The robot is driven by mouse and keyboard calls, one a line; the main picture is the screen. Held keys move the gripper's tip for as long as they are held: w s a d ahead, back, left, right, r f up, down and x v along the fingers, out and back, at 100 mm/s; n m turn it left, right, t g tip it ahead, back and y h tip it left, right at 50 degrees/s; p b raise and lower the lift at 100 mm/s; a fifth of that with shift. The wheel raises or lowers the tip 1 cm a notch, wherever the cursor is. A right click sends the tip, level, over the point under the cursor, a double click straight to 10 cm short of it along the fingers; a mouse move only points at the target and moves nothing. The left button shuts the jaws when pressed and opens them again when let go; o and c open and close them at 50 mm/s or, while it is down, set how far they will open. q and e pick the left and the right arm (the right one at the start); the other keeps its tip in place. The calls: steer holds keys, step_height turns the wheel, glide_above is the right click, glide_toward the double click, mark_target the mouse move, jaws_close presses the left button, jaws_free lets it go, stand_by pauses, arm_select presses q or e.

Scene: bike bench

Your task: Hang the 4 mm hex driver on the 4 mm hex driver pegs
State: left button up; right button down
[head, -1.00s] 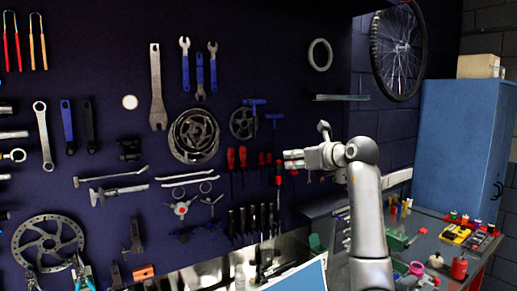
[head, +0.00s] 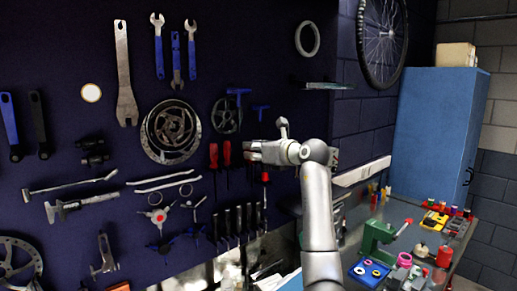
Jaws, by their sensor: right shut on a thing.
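My right gripper (head: 249,152) reaches in front of the dark tool wall, fingers toward the left. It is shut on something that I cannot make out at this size. Just above it, a blue T-handled driver (head: 261,108) hangs on the wall, and a larger blue T-handled driver (head: 238,92) hangs to its upper left. I cannot read sizes, so I cannot tell which driver or pegs are the 4 mm ones. The gripper hides part of the wall behind it. My left gripper is not in view.
Red-handled screwdrivers (head: 213,155) hang left of the gripper, and several black-handled tools (head: 238,220) hang below. A chainring (head: 171,132) is at upper left. A small shelf (head: 328,86) juts out at upper right. The bench at lower right holds a green tool (head: 377,236).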

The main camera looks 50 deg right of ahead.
steer(key=shift+w+r, duration=0.1)
steer(key=shift+w, duration=0.45)
steer(key=shift+w+p, duration=0.2)
steer(key=shift+p, duration=0.1)
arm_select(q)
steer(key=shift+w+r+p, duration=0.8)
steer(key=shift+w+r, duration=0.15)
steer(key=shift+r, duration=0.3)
arm_select(e)
steer(key=w+f, duration=0.1)
steer(key=w, duration=0.4)
steer(key=shift+w+d+f, duration=0.3)
steer(key=shift+w+d, duration=0.1)
steer(key=shift+d, duration=0.05)
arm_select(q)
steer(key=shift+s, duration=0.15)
arm_select(e)
steer(key=c, duration=1.2)
jaws_free()
steer(key=shift+c, duration=0.2)
steer(key=shift+a, duration=0.1)
